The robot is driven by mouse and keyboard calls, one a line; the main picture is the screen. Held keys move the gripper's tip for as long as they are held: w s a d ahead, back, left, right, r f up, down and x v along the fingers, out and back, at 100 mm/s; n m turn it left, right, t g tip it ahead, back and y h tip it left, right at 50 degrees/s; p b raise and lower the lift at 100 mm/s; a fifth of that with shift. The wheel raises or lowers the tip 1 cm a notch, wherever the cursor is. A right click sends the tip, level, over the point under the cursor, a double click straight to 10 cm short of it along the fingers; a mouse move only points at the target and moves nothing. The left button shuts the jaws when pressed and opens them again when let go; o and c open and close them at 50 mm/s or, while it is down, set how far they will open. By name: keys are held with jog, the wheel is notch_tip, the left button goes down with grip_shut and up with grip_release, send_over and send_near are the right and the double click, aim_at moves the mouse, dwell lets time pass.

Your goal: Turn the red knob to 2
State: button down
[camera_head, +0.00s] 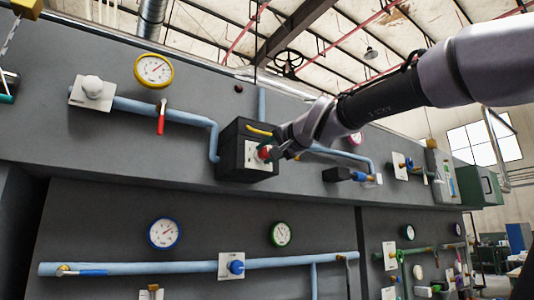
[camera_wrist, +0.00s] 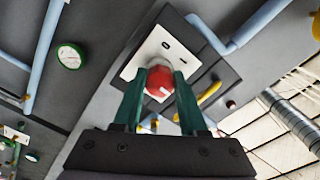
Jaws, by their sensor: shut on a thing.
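The red knob (camera_head: 265,152) sits on a white plate (camera_head: 250,155) on the front of a black box (camera_head: 233,140) on the grey wall panel. In the wrist view the red knob (camera_wrist: 159,84) lies between the two green fingers of my gripper (camera_wrist: 160,88), which is shut on it. A pale mark shows on the knob's face. The white plate (camera_wrist: 150,52) has small dark marks, too blurred to read, so I cannot tell the knob's setting. In the head view my gripper (camera_head: 268,153) covers part of the knob and plate.
A yellow handle (camera_head: 258,130) is on the black box, close beside my gripper. Blue pipes (camera_head: 180,116) run to both sides. A red-handled valve (camera_head: 161,120) and a yellow-rimmed gauge (camera_head: 153,70) are to the left. A blue knob (camera_head: 236,267) is below.

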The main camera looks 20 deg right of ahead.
dwell(0.4)
jog(key=shift+c, duration=2.2)
grip_release()
jog(key=v, duration=1)
jog(key=shift+s, duration=0.35)
jog(key=shift+d, duration=0.1)
notch_tip(320, 180, down, 34)
jog(key=d+n+g+h, duration=0.2)
jog(key=n+g, duration=0.2)
jog(key=g, duration=0.6)
jog(key=shift+s+h, duration=0.3)
jog(key=shift+s, duration=0.05)
